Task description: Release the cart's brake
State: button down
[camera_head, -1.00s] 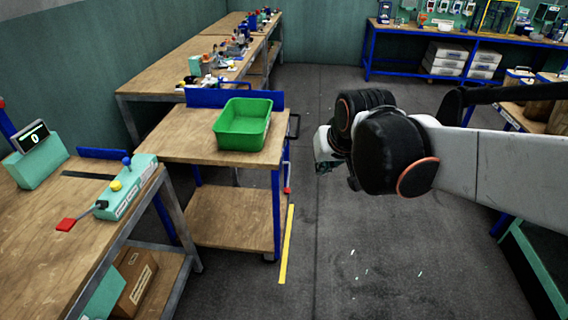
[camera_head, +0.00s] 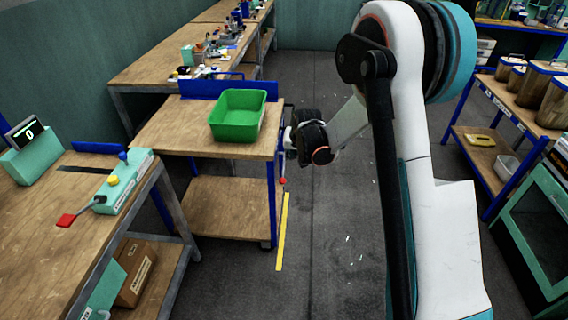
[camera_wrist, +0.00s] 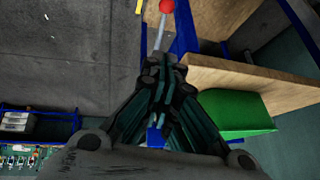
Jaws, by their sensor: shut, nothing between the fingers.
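The cart (camera_head: 160,135) has a wooden top, a lower shelf and blue legs. A green bin (camera_head: 238,127) sits on its top. The brake lever, with a red knob (camera_head: 282,181), is low on the cart's right side. In the wrist view the red knob (camera_wrist: 167,6) shows at the top edge on a grey rod (camera_wrist: 160,36). My gripper (camera_wrist: 168,62) is shut and empty, its fingertips just below the rod in that picture. I cannot tell whether they touch it. In the head view my gripper is at the cart's right side, largely hidden by my wrist.
A workbench (camera_head: 30,205) with a teal control box (camera_head: 122,185) stands at the left. More benches line the back left. A shelf with jars (camera_head: 500,95) stands at the right. A yellow floor strip (camera_head: 282,235) runs beside the cart.

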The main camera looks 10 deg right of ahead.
jog(key=shift+x, duration=0.75)
jog(key=shift+s, duration=0.1)
jog(key=b+x, duration=0.5)
jog(key=x, duration=0.9)
jog(key=shift+b, duration=0.35)
